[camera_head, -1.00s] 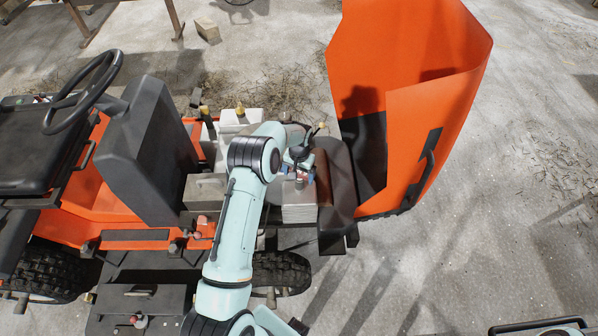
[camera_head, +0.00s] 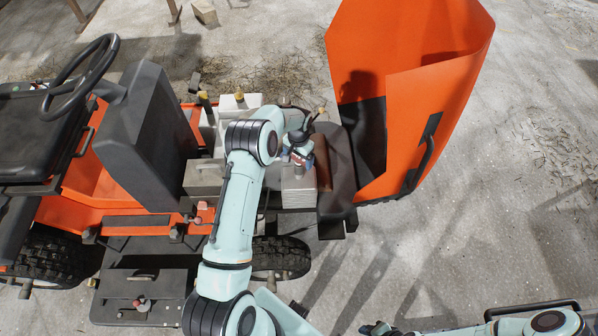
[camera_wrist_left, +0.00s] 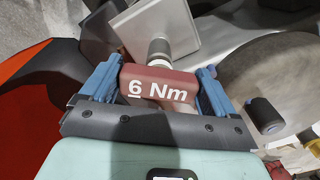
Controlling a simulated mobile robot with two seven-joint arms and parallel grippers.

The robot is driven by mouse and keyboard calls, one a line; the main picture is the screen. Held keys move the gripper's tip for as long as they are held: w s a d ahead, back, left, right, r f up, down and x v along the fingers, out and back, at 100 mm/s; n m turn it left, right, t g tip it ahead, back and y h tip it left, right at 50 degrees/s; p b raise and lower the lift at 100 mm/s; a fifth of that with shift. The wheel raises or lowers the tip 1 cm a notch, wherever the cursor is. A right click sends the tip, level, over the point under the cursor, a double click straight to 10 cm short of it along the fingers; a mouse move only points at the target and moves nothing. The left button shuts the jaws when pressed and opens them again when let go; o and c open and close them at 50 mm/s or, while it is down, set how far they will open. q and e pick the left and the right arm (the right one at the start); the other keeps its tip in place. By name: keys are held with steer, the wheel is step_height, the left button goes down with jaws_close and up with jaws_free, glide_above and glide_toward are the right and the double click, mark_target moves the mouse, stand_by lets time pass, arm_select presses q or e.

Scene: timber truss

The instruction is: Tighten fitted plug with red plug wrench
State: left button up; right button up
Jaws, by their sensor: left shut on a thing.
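My left gripper (camera_head: 299,156) is at the engine of the orange tractor. In the left wrist view its blue fingers (camera_wrist_left: 158,88) are shut on the red plug wrench (camera_wrist_left: 160,83), whose handle reads "6 Nm". The wrench's pale round shank (camera_wrist_left: 158,48) points away to a light grey block (camera_wrist_left: 158,22). In the head view the wrench stands over a finned grey block (camera_head: 299,187). The plug itself is hidden, so I cannot tell how the wrench sits on it. My right arm (camera_head: 548,320) shows at the lower right; its gripper is not clearly visible.
The orange hood (camera_head: 440,100) stands open to the right. A dark rounded part (camera_head: 337,170) lies beside the engine block. The dash panel (camera_head: 148,140) and steering wheel (camera_head: 80,75) are to the left. The concrete floor at right is clear.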

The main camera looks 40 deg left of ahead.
arm_select(q)
steer(key=shift+m, duration=1.2)
arm_select(e)
steer(key=shift+w+r, duration=0.2)
steer(key=shift+r, duration=0.05)
arm_select(q)
steer(key=shift+r, duration=0.2)
steer(key=shift+r+p, duration=0.5)
steer(key=shift+r, duration=0.9)
arm_select(e)
steer(key=shift+w+r, duration=0.4)
steer(key=shift+r, duration=0.1)
arm_select(q)
steer(key=shift+w+r+p, duration=0.1)
steer(key=shift+r+p, duration=0.4)
steer(key=shift+r, duration=1.5)
arm_select(e)
steer(key=shift+w+r, duration=0.65)
